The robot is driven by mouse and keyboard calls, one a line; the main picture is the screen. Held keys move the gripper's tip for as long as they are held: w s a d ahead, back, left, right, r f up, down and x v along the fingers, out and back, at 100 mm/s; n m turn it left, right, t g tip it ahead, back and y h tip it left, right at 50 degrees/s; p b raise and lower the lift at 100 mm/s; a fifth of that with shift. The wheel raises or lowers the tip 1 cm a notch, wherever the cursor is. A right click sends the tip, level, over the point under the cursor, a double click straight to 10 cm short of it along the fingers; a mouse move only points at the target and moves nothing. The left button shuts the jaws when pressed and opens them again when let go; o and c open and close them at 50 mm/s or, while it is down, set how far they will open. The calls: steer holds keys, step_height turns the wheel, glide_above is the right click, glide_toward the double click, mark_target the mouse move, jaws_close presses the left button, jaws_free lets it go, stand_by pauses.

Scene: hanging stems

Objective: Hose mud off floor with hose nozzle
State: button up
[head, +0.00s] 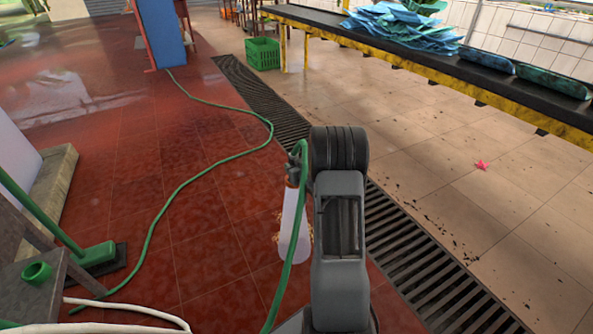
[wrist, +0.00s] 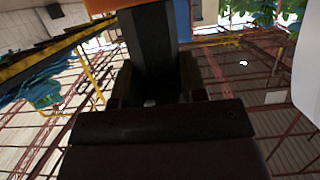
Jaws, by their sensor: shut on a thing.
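The hose nozzle (head: 292,172), grey with an orange band, shows left of my arm in the head view, with the green hose (head: 300,240) joined at its top. A pale white cone (head: 293,225) extends below it, looking like spray, with brownish flecks beside it. My gripper (wrist: 155,95) is shut on the nozzle in the wrist view, where a dark body and an orange part (wrist: 105,5) show close up. My arm hides most of the gripper in the head view. Dark mud specks (head: 455,243) are scattered over the tan tile floor to the right.
A long drain grate (head: 395,240) divides red tiles from tan tiles. A yellow-framed conveyor (head: 440,72) stands back right, with a green crate (head: 263,54) beside it. The hose crosses the red floor. A green broom (head: 95,254) and stool (head: 45,290) stand left.

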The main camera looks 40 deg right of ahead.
steer(key=w+d+p, duration=0.2)
steer(key=w+p, duration=0.2)
steer(key=w, duration=1.6)
steer(key=shift+w+d, duration=0.3)
steer(key=shift+d, duration=0.1)
stand_by(0.6)
steer(key=shift+d, duration=0.1)
stand_by(0.6)
